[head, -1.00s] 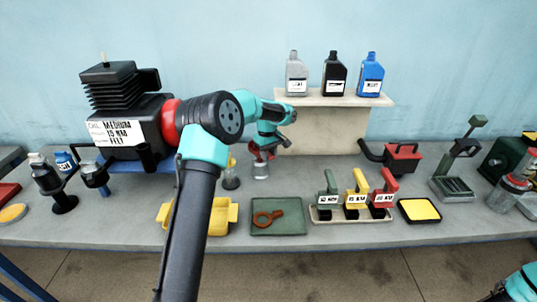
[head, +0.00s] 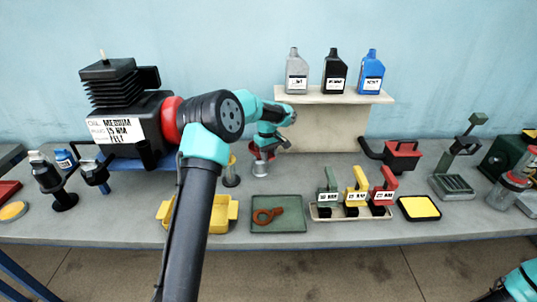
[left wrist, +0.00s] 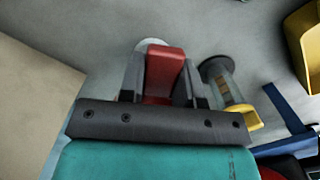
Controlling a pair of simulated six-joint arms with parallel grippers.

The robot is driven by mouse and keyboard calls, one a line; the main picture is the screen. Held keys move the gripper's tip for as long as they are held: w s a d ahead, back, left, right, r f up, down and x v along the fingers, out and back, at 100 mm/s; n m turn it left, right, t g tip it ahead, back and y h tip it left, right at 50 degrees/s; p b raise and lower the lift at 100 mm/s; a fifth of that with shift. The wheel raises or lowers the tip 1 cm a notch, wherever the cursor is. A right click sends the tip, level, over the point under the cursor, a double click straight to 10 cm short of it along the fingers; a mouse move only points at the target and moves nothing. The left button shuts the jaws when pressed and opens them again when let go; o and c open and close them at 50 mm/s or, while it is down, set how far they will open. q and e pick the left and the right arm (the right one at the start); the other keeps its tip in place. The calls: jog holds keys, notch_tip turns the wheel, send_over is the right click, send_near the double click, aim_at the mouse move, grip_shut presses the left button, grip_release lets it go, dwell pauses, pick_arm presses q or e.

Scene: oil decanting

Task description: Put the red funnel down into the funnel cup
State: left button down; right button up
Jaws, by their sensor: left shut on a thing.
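My left gripper (head: 266,146) is shut on the red funnel (left wrist: 165,70), whose red part sits between the two fingers in the left wrist view. In the head view the funnel shows as a bit of red under the gripper. The funnel cup (head: 260,169), a small greyish cup, stands on the bench right under it. Its pale rim (left wrist: 150,43) shows behind the funnel in the left wrist view. The fingers hide much of the funnel, and I cannot tell whether its tip is inside the cup. My right gripper is not in view.
A clear cylinder with a dark base (head: 231,178) stands close left of the cup. A yellow tray (head: 222,229) and a green tray with a brown wrench (head: 285,227) are in front. A pale shelf (head: 325,125) with several bottles stands behind right.

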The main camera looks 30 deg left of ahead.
pick_arm(q)
jog(key=shift+f, duration=0.4)
jog(key=c, duration=0.7)
grip_release()
jog(key=shift+c, duration=0.2)
notch_tip(320, 180, up, 17)
jog(key=a, duration=0.1)
jog(key=shift+w+a+r, duration=0.15)
jog(key=shift+w+r, duration=0.05)
jog(key=shift+w, duration=0.15)
